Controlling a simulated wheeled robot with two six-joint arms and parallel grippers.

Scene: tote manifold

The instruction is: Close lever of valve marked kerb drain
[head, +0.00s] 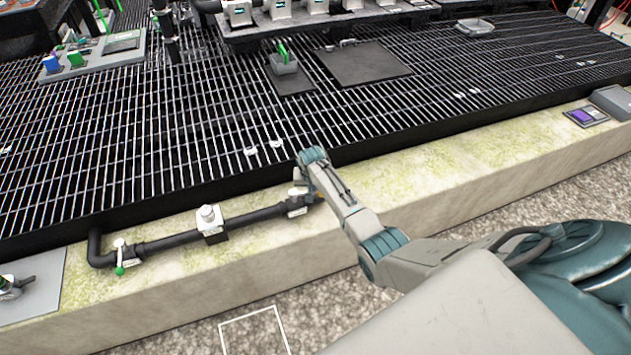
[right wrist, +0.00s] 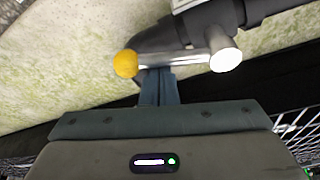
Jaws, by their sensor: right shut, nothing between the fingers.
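A valve (head: 297,205) sits at the right end of the black pipe on the stone kerb; its label is too small to read. Its yellow-knobbed silver lever (right wrist: 180,62) lies across the right wrist view, with the yellow knob (right wrist: 126,64) at left. My right gripper (right wrist: 158,80) is shut and empty, its fingertips right at the lever near the knob; I cannot tell whether they touch. In the head view my right wrist hides part of this valve. Another valve with a green-knobbed lever (head: 120,262) is at the pipe's left end. My left gripper is not in view.
A grey-white fitting (head: 210,222) sits mid-pipe. Black grating (head: 200,130) lies behind the kerb. A grey plate (head: 35,288) is at far left. The kerb between is clear.

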